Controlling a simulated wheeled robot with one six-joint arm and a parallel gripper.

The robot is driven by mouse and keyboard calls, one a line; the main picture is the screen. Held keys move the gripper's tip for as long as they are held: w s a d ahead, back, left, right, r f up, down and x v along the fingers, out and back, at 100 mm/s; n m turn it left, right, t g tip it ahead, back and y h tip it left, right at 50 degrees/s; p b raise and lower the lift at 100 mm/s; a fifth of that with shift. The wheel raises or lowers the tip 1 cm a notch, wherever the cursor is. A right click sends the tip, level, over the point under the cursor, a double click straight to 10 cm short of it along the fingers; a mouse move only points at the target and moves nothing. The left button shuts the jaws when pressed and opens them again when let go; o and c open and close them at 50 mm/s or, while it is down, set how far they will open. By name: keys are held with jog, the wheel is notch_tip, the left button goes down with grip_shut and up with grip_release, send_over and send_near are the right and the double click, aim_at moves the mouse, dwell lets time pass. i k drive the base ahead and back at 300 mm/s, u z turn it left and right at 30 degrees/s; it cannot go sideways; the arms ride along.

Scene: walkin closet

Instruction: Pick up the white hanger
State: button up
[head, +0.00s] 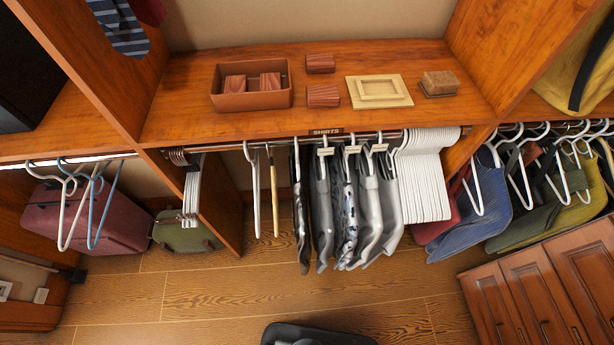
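Several white hangers are in the head view, and I cannot tell which one the task means. A single white hanger (254,194) hangs edge-on from the middle rod, just left of a wooden hanger (273,197). A tight row of white hangers (425,172) hangs at the right end of the same rod. A smaller bunch of white hangers (191,195) hangs at its left end. Another white hanger (64,215) hangs on the left rod beside a blue hanger (93,210). My gripper is not in view; only a dark part of my body shows at the bottom edge.
Several shirts (340,205) hang mid-rod, with more clothes on the right rod. The shelf (210,125) above holds a box (252,86) and wooden blocks. Suitcases stand below left. A drawer cabinet (545,290) stands lower right. The middle floor (210,290) is clear.

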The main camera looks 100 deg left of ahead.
aim_at(253, 164)
jog(key=i, duration=0.25)
jog(key=u, duration=5.85)
jog(key=i, duration=2)
jog(key=z, duration=2.1)
